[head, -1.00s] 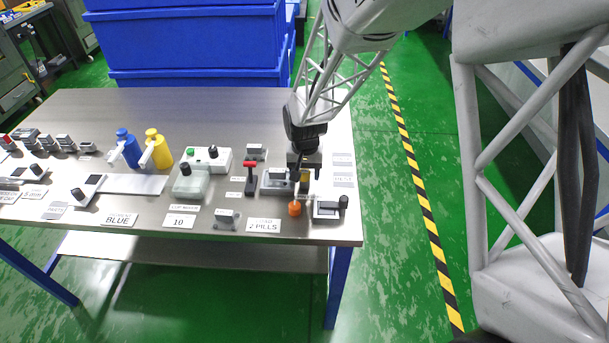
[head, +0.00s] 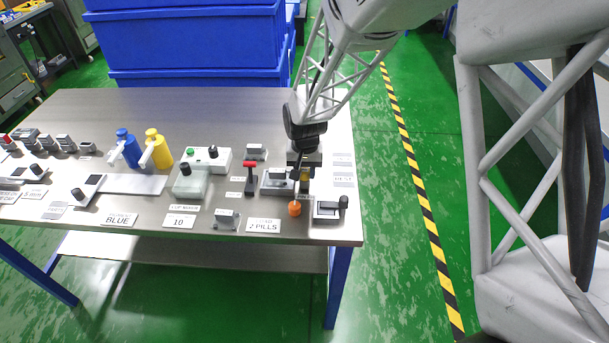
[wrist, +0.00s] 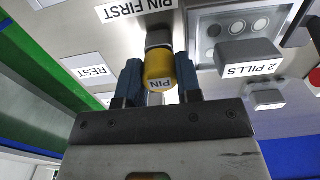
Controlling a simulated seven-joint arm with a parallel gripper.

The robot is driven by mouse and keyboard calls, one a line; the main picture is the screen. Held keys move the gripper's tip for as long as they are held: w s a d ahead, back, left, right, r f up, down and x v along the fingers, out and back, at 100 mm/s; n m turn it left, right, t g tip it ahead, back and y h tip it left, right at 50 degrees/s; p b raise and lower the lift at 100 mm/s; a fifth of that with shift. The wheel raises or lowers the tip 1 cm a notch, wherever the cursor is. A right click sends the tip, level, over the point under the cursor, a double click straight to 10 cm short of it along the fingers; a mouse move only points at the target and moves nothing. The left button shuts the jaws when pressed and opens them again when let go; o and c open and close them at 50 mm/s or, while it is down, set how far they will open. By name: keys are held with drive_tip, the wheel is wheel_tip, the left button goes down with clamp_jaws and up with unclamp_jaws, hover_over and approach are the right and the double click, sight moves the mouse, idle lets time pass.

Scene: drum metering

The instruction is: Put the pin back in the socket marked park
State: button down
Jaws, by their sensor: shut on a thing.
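The pin is a yellow cylinder marked PIN (wrist: 159,72), between the two blue fingers of my gripper (wrist: 159,88) in the wrist view. My gripper is shut on it. A grey block (wrist: 158,38) is directly behind the pin; I cannot tell whether the pin sits in it or is apart from it. In the head view my gripper (head: 301,178) is low over the right end of the table, and a bit of yellow (head: 305,184) shows at its fingers. No label reading park is legible in either view.
A PIN FIRST label (wrist: 135,8) and a REST label (wrist: 90,71) lie near the pin. A grey 2 PILLS block (wrist: 248,56) is right of it. In the head view an orange ball (head: 295,209) and a black-knobbed unit (head: 328,212) stand close in front.

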sight(305, 170)
drive_tip(key=shift+r, duration=0.3)
drive_tip(key=shift+r, duration=1.05)
drive_tip(key=shift+r, duration=1.05)
drive_tip(key=shift+r, duration=0.3)
drive_tip(key=shift+r, duration=0.3)
drive_tip(key=shift+r, duration=1.8)
drive_tip(key=shift+w, duration=0.15)
drive_tip(key=w+d, duration=0.2)
drive_tip(key=w, duration=0.9)
drive_tip(key=shift+d+f, duration=0.35)
drive_tip(key=shift+f, duration=0.05)
